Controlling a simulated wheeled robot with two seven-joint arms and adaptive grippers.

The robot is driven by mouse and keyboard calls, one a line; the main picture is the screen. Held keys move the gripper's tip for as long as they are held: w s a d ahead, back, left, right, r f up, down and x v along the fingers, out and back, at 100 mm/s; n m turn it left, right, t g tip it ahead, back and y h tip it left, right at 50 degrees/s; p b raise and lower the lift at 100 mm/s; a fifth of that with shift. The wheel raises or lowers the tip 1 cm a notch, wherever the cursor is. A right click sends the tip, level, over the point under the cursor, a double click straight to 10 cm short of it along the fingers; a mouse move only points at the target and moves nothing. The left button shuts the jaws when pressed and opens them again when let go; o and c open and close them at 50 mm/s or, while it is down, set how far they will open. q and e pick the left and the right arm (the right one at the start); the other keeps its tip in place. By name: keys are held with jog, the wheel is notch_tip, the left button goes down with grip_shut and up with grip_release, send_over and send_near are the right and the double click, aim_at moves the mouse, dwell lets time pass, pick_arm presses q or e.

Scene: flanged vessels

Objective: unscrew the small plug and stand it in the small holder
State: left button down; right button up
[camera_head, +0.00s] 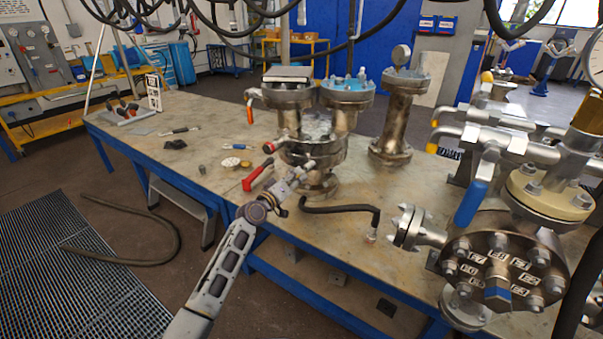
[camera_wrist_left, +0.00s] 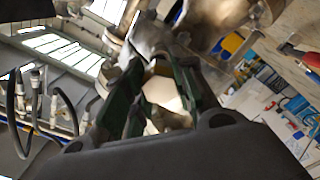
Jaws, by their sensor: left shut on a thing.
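My left gripper (camera_head: 300,172) reaches from below to the lower body of the flanged vessel (camera_head: 312,140) on the bench. Its fingers are closed in on something small at the vessel's side. In the left wrist view, a pale, blurred, hex-looking piece (camera_wrist_left: 162,92), likely the small plug, shows between the fingers. Blur and the fingers hide whether it is still seated in a port. A small grey cylinder (camera_head: 202,169) and a pale round piece (camera_head: 231,162) stand on the bench left of the vessel. I cannot tell which one is the small holder. My right gripper is not in view.
A red-handled tool (camera_head: 257,176) lies close left of my left gripper. A dark bent bar (camera_head: 345,208) lies to its right. A narrow flanged column (camera_head: 395,115) stands behind, and a large piped vessel (camera_head: 505,255) is at right.

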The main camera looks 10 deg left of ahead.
pick_arm(q)
jog(key=shift+s, duration=0.1)
jog(key=shift+p+v, duration=0.45)
jog(key=shift+v, duration=1.5)
jog(key=shift+a, duration=0.1)
